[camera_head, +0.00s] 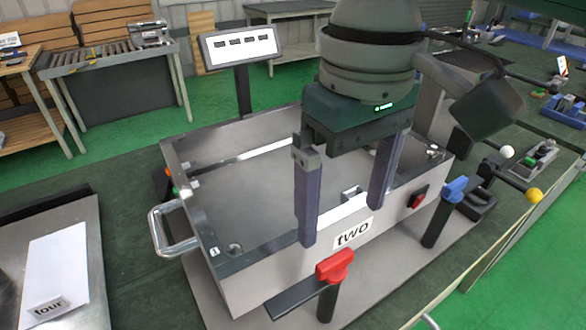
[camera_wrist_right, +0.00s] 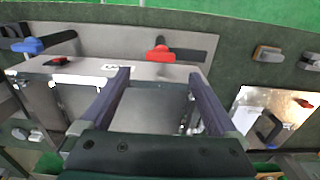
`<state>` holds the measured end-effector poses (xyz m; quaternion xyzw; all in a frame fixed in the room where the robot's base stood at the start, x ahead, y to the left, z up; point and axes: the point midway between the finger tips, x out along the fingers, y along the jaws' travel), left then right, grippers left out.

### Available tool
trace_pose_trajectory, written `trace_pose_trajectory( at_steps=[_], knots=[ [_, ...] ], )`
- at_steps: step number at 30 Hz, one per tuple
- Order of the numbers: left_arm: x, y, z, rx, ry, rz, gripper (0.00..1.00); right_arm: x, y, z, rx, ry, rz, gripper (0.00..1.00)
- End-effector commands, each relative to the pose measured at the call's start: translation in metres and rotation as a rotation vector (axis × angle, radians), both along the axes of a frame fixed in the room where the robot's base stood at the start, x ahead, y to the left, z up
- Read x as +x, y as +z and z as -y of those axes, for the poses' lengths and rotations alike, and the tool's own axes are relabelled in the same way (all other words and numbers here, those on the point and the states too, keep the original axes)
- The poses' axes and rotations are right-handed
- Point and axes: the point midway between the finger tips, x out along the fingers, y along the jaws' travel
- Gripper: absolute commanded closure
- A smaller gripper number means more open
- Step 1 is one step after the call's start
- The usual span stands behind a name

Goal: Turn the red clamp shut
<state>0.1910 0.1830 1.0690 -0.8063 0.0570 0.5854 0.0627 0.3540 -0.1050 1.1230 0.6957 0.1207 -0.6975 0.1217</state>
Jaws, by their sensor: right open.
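The red clamp (camera_head: 335,266) sits on a black post in front of the metal box labelled "two", with its dark arm pointing to the lower left. In the right wrist view the red clamp (camera_wrist_right: 160,53) lies just beyond the fingertips, roughly centred between them. My right gripper (camera_head: 343,225) is open and empty, pointing down over the front wall of the box. Its fingers also show in the right wrist view (camera_wrist_right: 159,74). They look apart from the clamp. My left gripper is in neither view.
The open metal box (camera_head: 270,292) has a side handle (camera_head: 172,232) on its left. A blue clamp (camera_head: 456,189) stands to the right, near a red switch (camera_head: 417,196). A display (camera_head: 240,47) rises behind the box. A tray with a white sheet (camera_head: 55,270) lies at left.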

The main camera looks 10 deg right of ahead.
Motion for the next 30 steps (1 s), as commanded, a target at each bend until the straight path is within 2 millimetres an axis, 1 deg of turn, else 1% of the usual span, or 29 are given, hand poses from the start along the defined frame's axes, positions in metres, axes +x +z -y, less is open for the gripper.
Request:
trace_pose_trajectory(
  at_steps=[1, 6, 9, 12, 16, 23, 26, 30],
  knots=[
    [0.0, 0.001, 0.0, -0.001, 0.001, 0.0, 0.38, -0.001, -0.009, 0.0, -0.002, 0.001, -0.003, 0.05],
    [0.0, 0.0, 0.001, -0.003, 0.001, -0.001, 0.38, -0.001, -0.043, 0.0, -0.001, 0.001, -0.002, 0.05],
    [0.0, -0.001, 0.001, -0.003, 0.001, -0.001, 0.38, -0.001, -0.059, 0.0, 0.0, 0.002, -0.001, 0.05],
    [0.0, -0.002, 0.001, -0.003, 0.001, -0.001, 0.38, 0.0, -0.071, -0.001, 0.0, 0.003, 0.001, 0.05],
    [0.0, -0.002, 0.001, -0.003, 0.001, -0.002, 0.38, 0.0, -0.077, -0.001, 0.001, 0.004, 0.002, 0.05],
    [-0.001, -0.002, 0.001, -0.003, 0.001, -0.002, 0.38, 0.0, -0.078, -0.001, 0.001, 0.004, 0.003, 0.05],
    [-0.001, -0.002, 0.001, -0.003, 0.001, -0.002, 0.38, 0.0, -0.078, -0.001, 0.001, 0.004, 0.003, 0.14],
    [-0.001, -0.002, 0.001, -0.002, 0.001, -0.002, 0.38, 0.0, -0.078, -0.001, 0.001, 0.004, 0.003, 0.3]
  ],
)
